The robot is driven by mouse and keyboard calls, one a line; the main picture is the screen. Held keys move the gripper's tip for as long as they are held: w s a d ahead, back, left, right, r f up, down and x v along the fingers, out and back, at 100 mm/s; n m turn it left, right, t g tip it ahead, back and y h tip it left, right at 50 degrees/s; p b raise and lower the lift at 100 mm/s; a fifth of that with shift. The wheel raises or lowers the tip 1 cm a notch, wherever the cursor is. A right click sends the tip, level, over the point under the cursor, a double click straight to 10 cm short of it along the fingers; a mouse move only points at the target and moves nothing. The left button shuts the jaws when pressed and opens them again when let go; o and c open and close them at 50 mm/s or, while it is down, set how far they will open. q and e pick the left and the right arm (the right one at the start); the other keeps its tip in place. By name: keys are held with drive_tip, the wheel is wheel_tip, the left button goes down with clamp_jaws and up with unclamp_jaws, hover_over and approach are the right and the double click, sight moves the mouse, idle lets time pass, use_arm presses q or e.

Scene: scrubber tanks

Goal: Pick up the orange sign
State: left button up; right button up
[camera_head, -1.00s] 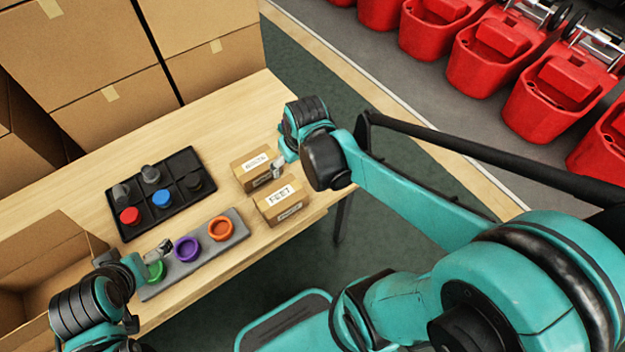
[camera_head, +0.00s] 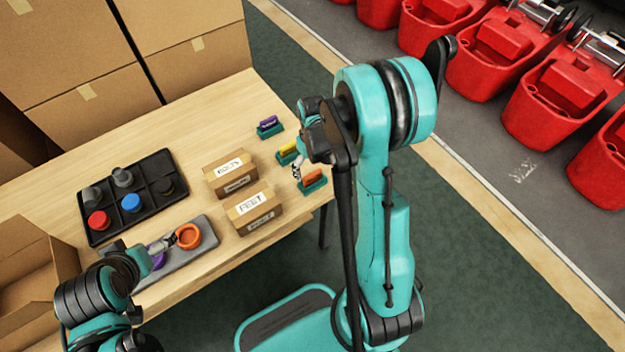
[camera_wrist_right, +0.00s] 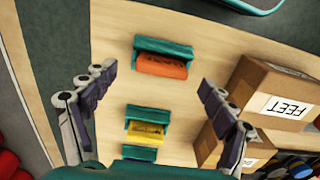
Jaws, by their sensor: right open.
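The orange sign (camera_head: 313,179) stands in a teal holder at the table's right edge in the head view. In the right wrist view the orange sign (camera_wrist_right: 161,66) lies upper centre, ahead of the fingers. My right gripper (camera_head: 298,172) is open and empty, above and just left of the sign; its two fingers spread to either side in the wrist view (camera_wrist_right: 157,77), apart from the sign. My left gripper (camera_head: 166,243) is over the ring strip, between the purple and orange rings; its jaws are too small to tell.
A yellow sign (camera_head: 288,151) and a purple sign (camera_head: 268,124) stand in teal holders behind the orange one. Two cardboard boxes, the FEET box (camera_head: 252,208) and another (camera_head: 229,174), sit to the left. A black tray (camera_head: 137,219) and grey ring strip (camera_head: 207,240) are farther left.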

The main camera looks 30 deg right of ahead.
sight(312, 173)
wheel_tip(312, 173, down, 4)
drive_tip(key=shift+a+r+b, duration=0.15)
drive_tip(key=shift+r+b, duration=0.1)
drive_tip(key=shift+b, duration=0.4)
drive_tip(key=shift+r, duration=0.1)
drive_tip(key=c, duration=1.2)
